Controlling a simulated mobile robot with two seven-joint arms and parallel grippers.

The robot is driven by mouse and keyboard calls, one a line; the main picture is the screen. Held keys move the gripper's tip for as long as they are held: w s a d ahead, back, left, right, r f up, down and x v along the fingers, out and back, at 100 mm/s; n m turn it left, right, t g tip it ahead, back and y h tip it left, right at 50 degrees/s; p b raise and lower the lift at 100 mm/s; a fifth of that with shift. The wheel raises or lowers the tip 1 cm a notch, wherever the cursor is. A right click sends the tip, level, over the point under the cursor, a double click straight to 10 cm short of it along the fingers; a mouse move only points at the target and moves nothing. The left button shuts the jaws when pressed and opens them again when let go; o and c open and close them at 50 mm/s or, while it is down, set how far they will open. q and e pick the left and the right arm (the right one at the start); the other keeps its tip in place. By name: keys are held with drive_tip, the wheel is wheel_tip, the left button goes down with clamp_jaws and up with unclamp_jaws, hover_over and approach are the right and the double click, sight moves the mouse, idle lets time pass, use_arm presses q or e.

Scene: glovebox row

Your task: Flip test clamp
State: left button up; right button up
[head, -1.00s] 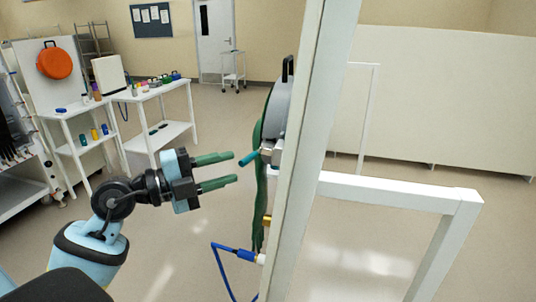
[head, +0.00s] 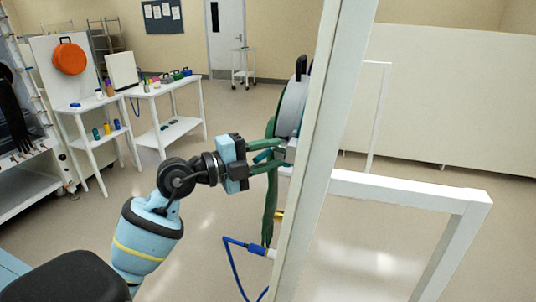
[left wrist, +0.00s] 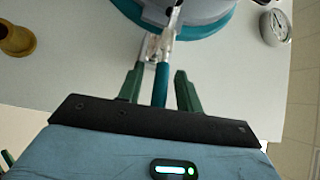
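The test clamp (left wrist: 165,42) is a metal toggle clamp with a teal handle (left wrist: 160,86); its body shows in the left wrist view at the edge of a round grey lid with a teal rim (left wrist: 207,30). In the head view the handle (head: 262,156) sticks out to the left from the white panel. My left gripper (head: 272,154) has its green fingers around the handle, one on each side. In the left wrist view gaps show between the handle and the fingers (left wrist: 158,75), so it is open. My right gripper is not in view.
A white frame post (head: 325,130) stands right of the clamp. A green glove (head: 270,210) hangs beneath it, near a blue hose (head: 235,242) on a fitting. A round gauge (left wrist: 275,27) and a brass fitting (left wrist: 16,39) flank the lid. White benches (head: 165,90) stand at left.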

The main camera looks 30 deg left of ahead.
use_arm(q)
drive_tip(key=shift+w, duration=0.1)
drive_tip(key=shift+c, duration=0.2)
clamp_jaws()
drive_tip(key=shift+w, duration=0.1)
